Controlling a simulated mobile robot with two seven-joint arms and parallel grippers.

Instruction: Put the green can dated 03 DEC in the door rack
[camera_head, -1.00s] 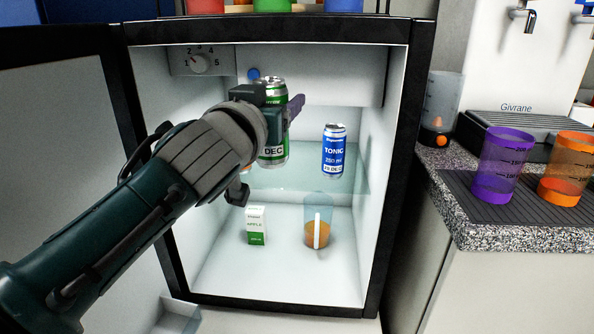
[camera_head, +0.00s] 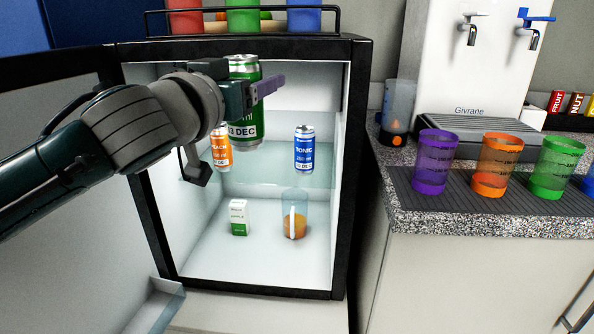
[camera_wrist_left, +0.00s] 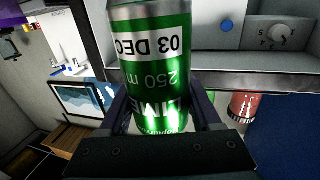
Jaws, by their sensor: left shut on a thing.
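My left gripper (camera_head: 254,92) is shut on the green can (camera_head: 243,130), which reads 03 DEC. The can is upright, in front of the fridge opening near its top. In the left wrist view the can (camera_wrist_left: 155,75) fills the middle between the two fingers, with its label upside down. The fridge door (camera_head: 60,220) stands open at the left. A pale, see-through door rack (camera_head: 158,306) shows in part low on the door's inner side; its contents cannot be told. My right gripper is not in view.
On the glass shelf (camera_head: 270,165) stand an orange can (camera_head: 221,152), partly hidden by my arm, and a blue tonic can (camera_head: 304,150). A small carton (camera_head: 239,217) and a cup (camera_head: 294,217) stand below. A counter (camera_head: 450,222) with coloured cups is at the right.

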